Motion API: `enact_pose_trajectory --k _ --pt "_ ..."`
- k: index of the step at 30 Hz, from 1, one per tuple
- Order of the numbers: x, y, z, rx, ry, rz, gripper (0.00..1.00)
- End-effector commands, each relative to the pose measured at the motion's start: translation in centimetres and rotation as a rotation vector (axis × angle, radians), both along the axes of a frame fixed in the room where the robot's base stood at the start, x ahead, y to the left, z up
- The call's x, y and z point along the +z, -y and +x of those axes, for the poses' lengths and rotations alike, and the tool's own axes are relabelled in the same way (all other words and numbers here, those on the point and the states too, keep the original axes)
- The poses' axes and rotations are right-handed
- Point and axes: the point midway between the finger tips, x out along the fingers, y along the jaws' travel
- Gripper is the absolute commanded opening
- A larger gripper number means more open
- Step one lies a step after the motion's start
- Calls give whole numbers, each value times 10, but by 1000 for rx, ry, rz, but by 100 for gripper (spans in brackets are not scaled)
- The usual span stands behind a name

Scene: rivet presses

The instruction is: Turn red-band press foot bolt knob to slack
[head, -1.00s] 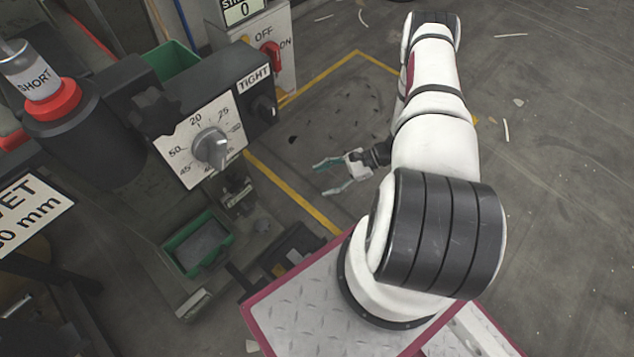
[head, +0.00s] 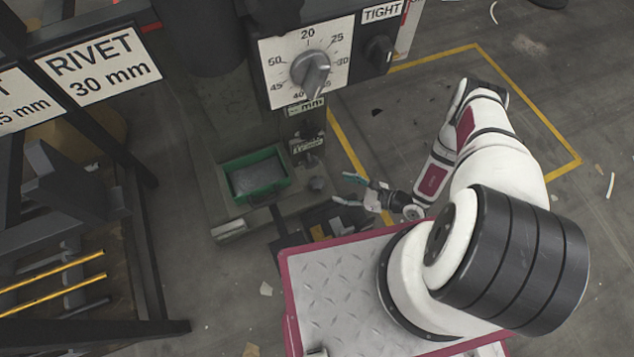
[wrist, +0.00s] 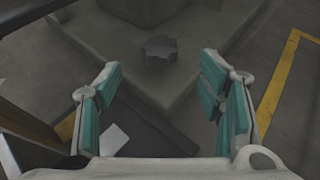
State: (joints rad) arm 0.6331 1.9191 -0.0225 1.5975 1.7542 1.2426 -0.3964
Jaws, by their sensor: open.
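The press (head: 215,100) stands at the upper middle of the head view; its red band is out of the frame now. A small dark knob (head: 317,184) sits on the press foot, right of the green tray. In the wrist view this lobed dark knob (wrist: 160,50) stands on the grey foot plate (wrist: 185,85), ahead of the fingers and roughly centred between them. My gripper (head: 347,189) is open and empty, to the right of the foot knob and apart from it. Its teal-padded fingers (wrist: 162,100) show spread in the wrist view.
A green tray (head: 285,185) rests on the press base. Above are a dial (head: 312,68) and a black knob (head: 380,48) under a TIGHT label (head: 382,11). A dark rack (head: 145,250) with a RIVET 30 mm sign (head: 98,65) stands left. Open floor lies right.

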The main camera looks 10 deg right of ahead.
Motion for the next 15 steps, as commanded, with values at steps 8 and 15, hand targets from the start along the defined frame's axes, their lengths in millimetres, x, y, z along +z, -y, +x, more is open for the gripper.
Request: enact_pose_trajectory --k 8,15 --pt "-24 -41 31 5 2 0 62" --pt "-38 -69 54 4 0 0 62"
